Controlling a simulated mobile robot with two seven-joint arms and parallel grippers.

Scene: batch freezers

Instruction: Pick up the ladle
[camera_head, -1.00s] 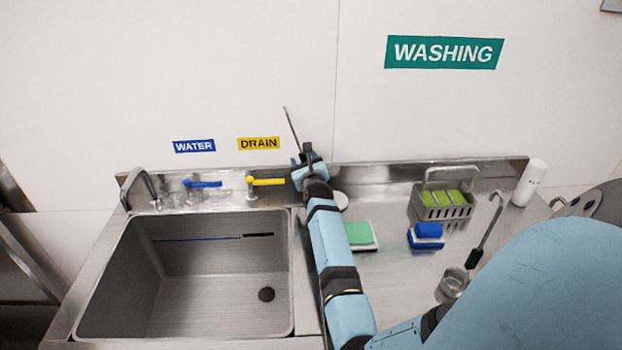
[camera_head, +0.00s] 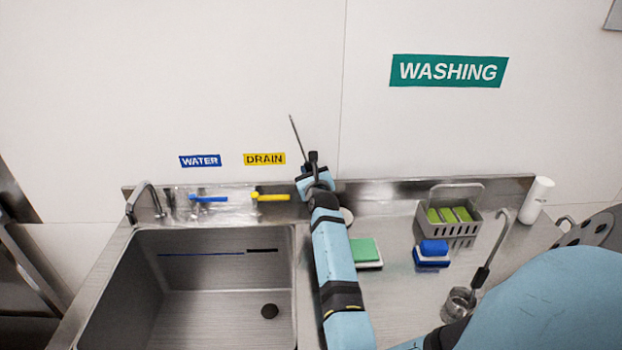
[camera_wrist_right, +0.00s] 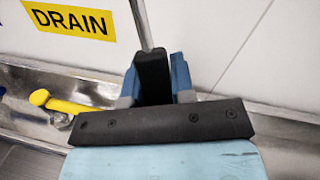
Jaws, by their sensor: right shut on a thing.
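My right gripper (camera_head: 314,172) is over the counter's back edge, right of the yellow drain valve. It is shut on a black-gripped tool with a thin metal rod (camera_head: 296,138) pointing up. In the right wrist view the black grip (camera_wrist_right: 153,76) sits between the blue fingers; the tool's lower end is hidden, so I cannot tell what it is. My left gripper is out of view.
A sink (camera_head: 297,270) lies left of my arm, with a blue water valve (camera_head: 208,199) and a yellow drain valve (camera_head: 270,197) behind it. A green sponge (camera_head: 364,250), blue sponge (camera_head: 432,250), grey caddy (camera_head: 450,228) and white bottle (camera_head: 537,201) stand on the counter.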

